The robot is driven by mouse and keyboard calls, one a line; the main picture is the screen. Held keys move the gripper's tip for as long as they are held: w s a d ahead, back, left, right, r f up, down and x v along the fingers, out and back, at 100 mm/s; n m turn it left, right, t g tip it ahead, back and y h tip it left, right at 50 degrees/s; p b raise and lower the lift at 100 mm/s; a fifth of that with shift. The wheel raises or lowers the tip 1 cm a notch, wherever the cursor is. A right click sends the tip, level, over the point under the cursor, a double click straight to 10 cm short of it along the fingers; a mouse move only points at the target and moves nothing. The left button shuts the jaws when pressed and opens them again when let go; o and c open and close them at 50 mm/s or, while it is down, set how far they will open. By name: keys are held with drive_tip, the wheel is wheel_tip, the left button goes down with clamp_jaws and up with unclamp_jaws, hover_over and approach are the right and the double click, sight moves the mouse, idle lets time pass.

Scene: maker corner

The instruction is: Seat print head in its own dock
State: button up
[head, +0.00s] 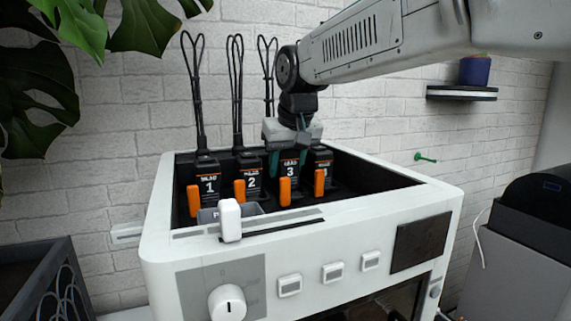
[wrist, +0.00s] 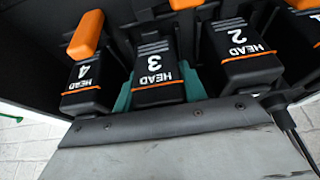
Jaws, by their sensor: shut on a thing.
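My gripper (head: 289,158) points down into the open-topped white machine (head: 155,225). Its teal fingers are shut on the print head marked 3 (head: 290,172), one on each side. The wrist view also shows head 3 (wrist: 158,72) between the fingers. Head 3 is upright, in line with its neighbours, behind an orange lever (head: 285,191). Its lower end and dock are hidden, so I cannot tell whether it is fully seated. Black heads 1 (head: 208,182), 2 (head: 250,178) and 4 (head: 323,163) stand in the same row.
Heads 1 and 2 are close on the left and head 4 on the right, each with an orange lever in front. Thin black cable loops (head: 236,85) rise behind the row. A white handle (head: 230,220) stands at the front rim. A brick wall is behind.

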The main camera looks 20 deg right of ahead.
drive_tip(key=shift+f, duration=0.45)
idle(0.6)
drive_tip(key=o, duration=1.2)
drive_tip(key=v, duration=0.7)
drive_tip(key=shift+s+r, duration=0.25)
drive_tip(key=shift+r, duration=0.1)
